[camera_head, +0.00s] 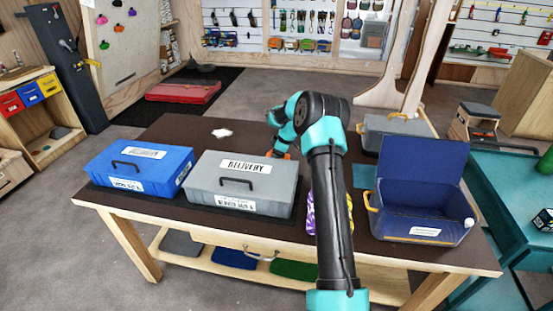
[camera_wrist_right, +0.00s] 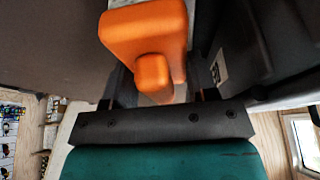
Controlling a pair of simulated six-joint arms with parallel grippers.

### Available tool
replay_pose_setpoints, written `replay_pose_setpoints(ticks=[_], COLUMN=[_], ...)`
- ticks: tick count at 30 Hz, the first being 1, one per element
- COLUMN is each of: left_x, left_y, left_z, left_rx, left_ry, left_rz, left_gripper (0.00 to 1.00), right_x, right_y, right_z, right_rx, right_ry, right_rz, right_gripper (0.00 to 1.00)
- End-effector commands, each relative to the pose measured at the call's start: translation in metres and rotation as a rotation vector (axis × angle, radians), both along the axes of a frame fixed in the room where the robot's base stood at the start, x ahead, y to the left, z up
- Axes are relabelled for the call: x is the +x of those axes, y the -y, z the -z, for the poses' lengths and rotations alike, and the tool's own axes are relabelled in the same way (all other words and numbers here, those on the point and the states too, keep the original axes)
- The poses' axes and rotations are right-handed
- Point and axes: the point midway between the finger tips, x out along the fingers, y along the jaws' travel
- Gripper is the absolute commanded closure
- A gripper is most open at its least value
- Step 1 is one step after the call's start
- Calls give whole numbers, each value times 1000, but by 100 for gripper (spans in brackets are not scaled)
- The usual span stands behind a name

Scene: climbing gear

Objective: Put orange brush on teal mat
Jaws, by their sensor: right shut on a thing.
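The orange brush (camera_wrist_right: 146,30) fills the middle of the right wrist view, between the fingers of my right gripper (camera_wrist_right: 158,88). The gripper is shut on it. In the head view my right gripper (camera_head: 279,153) is over the table behind the grey case, with a little orange showing at its tip. Most of the brush is hidden there by my arm. A flat teal patch (camera_head: 364,176), which looks like the teal mat, shows on the table right of my arm and left of the open blue box. Part of it is hidden. My left gripper is not in view.
A blue case (camera_head: 138,170) and a grey case (camera_head: 242,181) lie on the table (camera_head: 185,126) at the left. An open blue box (camera_head: 421,208) stands right, a grey box (camera_head: 390,132) behind it. White powder (camera_head: 222,133) and a purple-yellow item (camera_head: 311,217) also show.

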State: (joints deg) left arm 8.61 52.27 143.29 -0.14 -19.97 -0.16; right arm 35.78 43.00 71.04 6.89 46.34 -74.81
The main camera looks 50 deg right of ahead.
Motion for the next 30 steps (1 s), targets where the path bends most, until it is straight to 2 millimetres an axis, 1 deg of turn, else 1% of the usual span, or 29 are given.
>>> replay_pose_setpoints(ticks=[1,6,10,13,18,30], left_x=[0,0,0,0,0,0], left_y=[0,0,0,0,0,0], left_z=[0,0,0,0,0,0], left_rx=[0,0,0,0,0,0], left_ry=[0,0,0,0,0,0], left_rz=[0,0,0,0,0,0], left_gripper=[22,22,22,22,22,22], right_x=[1,0,0,0,0,0], right_y=[0,0,0,0,0,0], right_z=[-10,-41,-63,-75,-82,-82], right_rx=[-3,-2,-2,-1,0,-1], right_ry=[4,4,3,2,0,0], right_rz=[0,1,0,0,0,0], right_gripper=[72,72,72,72,72,72])
